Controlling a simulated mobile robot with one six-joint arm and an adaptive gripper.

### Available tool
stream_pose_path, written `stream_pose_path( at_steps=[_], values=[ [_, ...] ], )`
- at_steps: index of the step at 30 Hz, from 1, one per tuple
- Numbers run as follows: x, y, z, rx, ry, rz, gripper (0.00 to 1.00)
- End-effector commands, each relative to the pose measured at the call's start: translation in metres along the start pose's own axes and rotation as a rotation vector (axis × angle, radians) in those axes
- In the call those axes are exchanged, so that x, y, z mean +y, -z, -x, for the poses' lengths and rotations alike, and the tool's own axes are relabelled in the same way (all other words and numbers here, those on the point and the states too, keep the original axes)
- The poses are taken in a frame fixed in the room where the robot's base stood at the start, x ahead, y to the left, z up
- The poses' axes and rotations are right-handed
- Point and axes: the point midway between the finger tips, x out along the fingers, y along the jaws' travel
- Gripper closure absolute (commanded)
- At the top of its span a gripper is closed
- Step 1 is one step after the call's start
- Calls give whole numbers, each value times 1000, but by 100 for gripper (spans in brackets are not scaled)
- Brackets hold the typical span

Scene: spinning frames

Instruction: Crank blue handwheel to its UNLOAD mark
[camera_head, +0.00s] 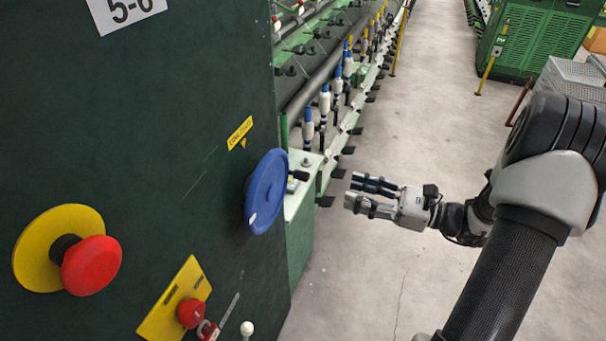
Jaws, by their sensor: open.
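The blue handwheel (266,192) is mounted on the dark green machine panel (180,150) and is seen nearly edge-on. A small white mark (252,219) shows near its lower left rim. A dark crank knob (299,175) juts out from its right side. A yellow label (239,134) with a small pointer is on the panel above the wheel; its lettering is too small to read surely. My gripper (358,194) is open and empty to the right of the wheel. Its fingers point left toward the wheel, with a gap between them and the knob.
A red mushroom button (91,265) on a yellow disc is at the panel's lower left. A smaller red button (191,312) sits on a yellow plate beside a red padlock. A row of spindles (325,103) runs behind the wheel.

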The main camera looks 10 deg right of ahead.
Motion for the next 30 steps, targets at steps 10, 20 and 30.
stream_pose_path(
  at_steps=[10,20,30],
  values=[
    [2,1,-79,2,-8,2,59],
    [1,0,-131,2,-4,3,59],
    [0,0,-139,3,-1,3,59]
  ],
)
